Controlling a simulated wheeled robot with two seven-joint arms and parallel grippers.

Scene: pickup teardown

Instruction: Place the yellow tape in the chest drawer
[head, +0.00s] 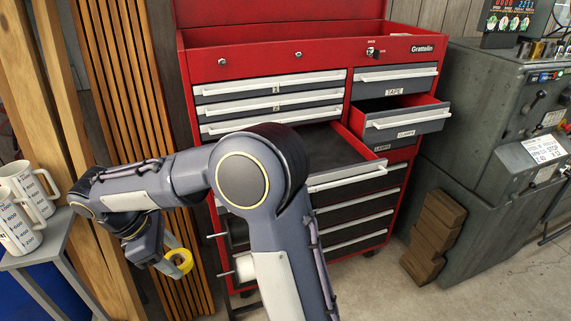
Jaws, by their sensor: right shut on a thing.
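The yellow tape (182,261) is a small roll at the lower left of the head view, in front of the wooden slats. My right gripper (174,258) is shut on it and holds it in the air, left of the chest. My right arm bends across the middle and hides part of the chest. The red tool chest (230,70) has several drawers. A small drawer (408,120) on the right is pulled out, under the closed drawer labelled TAPE (395,77). A wide drawer (335,146) lower down is also pulled out; its visible floor is bare. My left gripper is not in view.
White printed mugs (22,212) stand on a grey stand (50,240) at the left. A grey machine (490,120) stands right of the chest, with stacked wooden blocks (433,237) before it. Open floor shows at the lower right.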

